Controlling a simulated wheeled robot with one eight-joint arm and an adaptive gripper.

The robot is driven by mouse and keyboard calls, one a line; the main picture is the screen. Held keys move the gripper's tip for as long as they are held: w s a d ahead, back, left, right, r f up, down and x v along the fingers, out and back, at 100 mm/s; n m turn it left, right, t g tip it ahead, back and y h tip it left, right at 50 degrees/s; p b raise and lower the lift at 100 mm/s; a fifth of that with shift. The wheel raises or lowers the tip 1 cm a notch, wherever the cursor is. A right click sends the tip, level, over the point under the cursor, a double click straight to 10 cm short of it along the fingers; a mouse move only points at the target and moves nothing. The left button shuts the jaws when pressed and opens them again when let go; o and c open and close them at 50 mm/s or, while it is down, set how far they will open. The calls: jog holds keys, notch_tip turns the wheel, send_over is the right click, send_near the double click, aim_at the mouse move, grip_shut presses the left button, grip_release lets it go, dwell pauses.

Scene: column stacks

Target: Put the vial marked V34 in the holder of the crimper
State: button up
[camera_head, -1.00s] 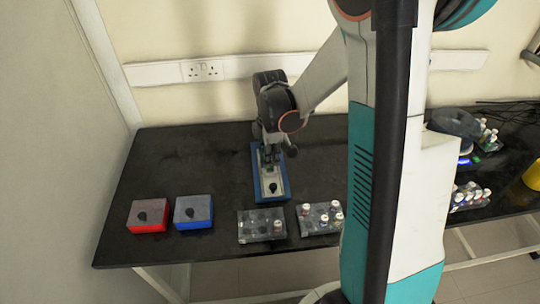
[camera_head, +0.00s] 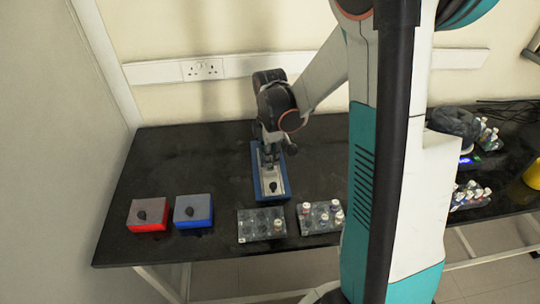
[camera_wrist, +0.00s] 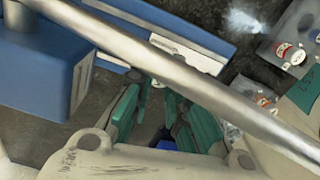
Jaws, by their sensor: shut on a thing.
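The crimper (camera_head: 256,183) is a long blue base with a pale channel and a dark knob near its front end, at mid-table in the head view. Blue and pale parts, probably of it, show at the top of the wrist view (camera_wrist: 110,16). My gripper (camera_head: 268,156) is low over the far end of the crimper. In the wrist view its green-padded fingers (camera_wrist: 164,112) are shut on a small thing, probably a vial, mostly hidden. No mark V34 can be read, and I cannot tell whether the vial touches the holder.
A rack (camera_head: 255,236) with a vial and a fuller rack (camera_head: 318,229) stand in front of the crimper. A red box (camera_head: 148,225) and a blue box (camera_head: 193,224) stand to the left. More vials are at the far right. The table's back left is clear.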

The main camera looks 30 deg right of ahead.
jog(key=shift+f+b, duration=0.75)
jog(key=shift+f, duration=0.2)
dwell(0.9)
jog(key=o, duration=0.8)
jog(key=shift+o, duration=0.2)
jog(key=o, duration=0.3)
jog(key=shift+r, duration=0.1)
jog(key=shift+r+p, duration=2.2)
jog(key=shift+r, duration=0.8)
